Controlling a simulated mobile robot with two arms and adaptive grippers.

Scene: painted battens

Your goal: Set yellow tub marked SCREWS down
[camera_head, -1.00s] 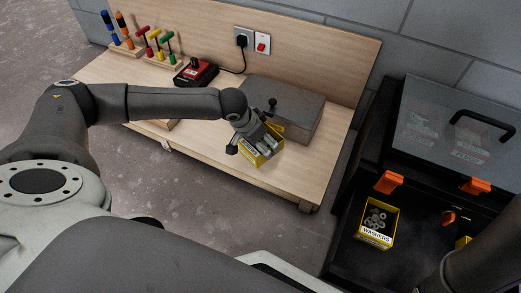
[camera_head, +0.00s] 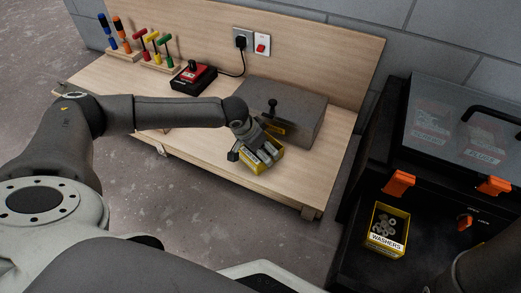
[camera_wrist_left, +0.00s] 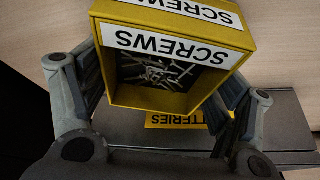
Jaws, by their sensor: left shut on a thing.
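The yellow tub marked SCREWS (camera_head: 249,161) is over the right part of the wooden bench, in front of a grey case. My left gripper (camera_head: 264,154) is shut on it. In the left wrist view the tub (camera_wrist_left: 205,90) sits between the two fingers, with white SCREWS labels and loose screws inside. In the camera_head view the gripper hides much of the tub, and I cannot tell whether its base touches the bench. My right gripper is not in view.
The grey case (camera_head: 292,108) stands close behind the tub; a yellow label ending in "TTERIES" (camera_wrist_left: 175,120) shows by it. A red-topped charger (camera_head: 193,75) and racks of coloured tools stand farther left. Bare bench top (camera_head: 310,165) lies right of the tub.

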